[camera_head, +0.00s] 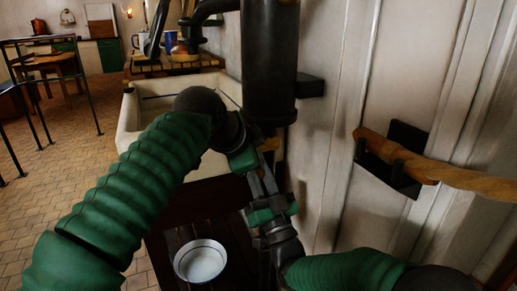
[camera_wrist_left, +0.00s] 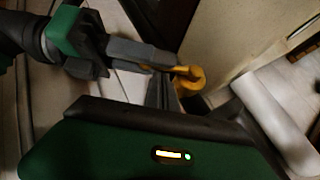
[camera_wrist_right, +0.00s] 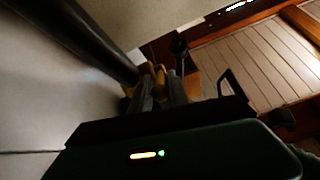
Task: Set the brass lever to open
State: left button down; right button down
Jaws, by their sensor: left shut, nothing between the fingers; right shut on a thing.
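The brass lever shows as a small yellow piece in the left wrist view (camera_wrist_left: 190,78) and between the fingers in the right wrist view (camera_wrist_right: 158,76). In the head view it is mostly hidden behind my grippers, below the black cylinder (camera_head: 270,60). My right gripper (camera_head: 262,180) reaches up from below and is shut on the lever; its grey fingers also show from the side in the left wrist view (camera_wrist_left: 165,60). My left gripper (camera_head: 268,146) is shut and empty, close beside the lever and the right fingers. The lever's exact angle is hard to tell.
A pale sink (camera_head: 130,125) stands behind my left arm. A white bowl (camera_head: 201,261) sits on dark slats below. Mugs (camera_head: 170,42) stand at the back; tiled floor lies open left.

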pick_arm(q)
jog(key=shift+w+a+f, duration=0.1)
jog(key=shift+w+f, duration=0.05)
jog(key=shift+f, duration=0.1)
pick_arm(e)
jog(key=shift+f, duration=0.2)
pick_arm(q)
jog(key=shift+f, duration=0.1)
